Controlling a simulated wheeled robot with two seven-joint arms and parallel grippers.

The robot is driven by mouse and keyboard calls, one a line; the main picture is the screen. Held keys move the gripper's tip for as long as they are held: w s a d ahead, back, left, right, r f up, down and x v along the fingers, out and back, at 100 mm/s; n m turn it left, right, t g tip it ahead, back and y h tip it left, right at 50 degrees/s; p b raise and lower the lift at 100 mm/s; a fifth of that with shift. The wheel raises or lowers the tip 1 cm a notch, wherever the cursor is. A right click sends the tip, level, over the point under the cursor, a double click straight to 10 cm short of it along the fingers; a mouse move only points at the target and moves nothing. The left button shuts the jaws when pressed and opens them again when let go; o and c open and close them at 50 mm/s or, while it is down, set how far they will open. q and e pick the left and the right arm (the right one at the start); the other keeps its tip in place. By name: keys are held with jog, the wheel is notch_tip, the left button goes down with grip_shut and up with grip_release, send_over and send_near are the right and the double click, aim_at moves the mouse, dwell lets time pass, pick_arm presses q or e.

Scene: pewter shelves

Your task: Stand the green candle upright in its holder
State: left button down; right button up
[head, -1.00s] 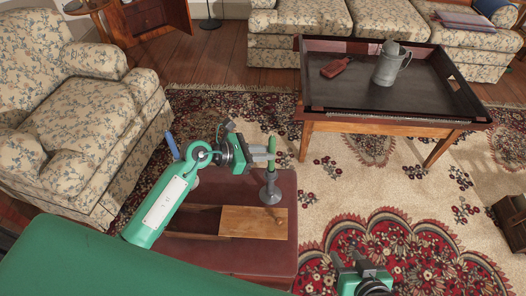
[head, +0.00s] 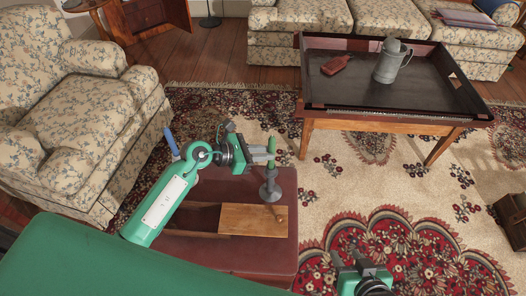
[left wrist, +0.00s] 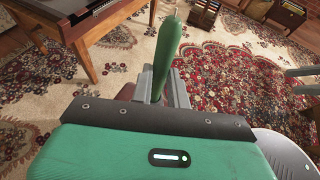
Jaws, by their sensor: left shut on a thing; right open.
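The green candle (head: 271,145) is upright between the fingers of my left gripper (head: 268,155), which is shut on it. It also shows upright between the fingers in the left wrist view (left wrist: 168,42). The grey metal holder (head: 270,188) stands on the dark red table directly below the candle. The candle's lower end is at the holder's top; I cannot tell whether it is inside the cup. My right gripper (head: 358,262) is open and empty at the bottom, over the rug.
A wooden box with a light lid (head: 253,220) lies in front of the holder on the dark red table (head: 235,258). A blue candle (head: 171,143) stands left, partly behind my arm. A tray table (head: 430,100) with a pitcher (head: 391,62) stands farther back.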

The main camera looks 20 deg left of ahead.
pick_arm(q)
jog(key=shift+f+b, duration=0.55)
jog(key=shift+f, duration=0.3)
jog(key=c, duration=1.3)
grip_release()
jog(key=shift+a, duration=0.1)
jog(key=p+v, duration=0.1)
jog(key=v, duration=1.2)
jog(key=shift+s+a+r, duration=0.15)
jog(key=shift+s+a, duration=0.05)
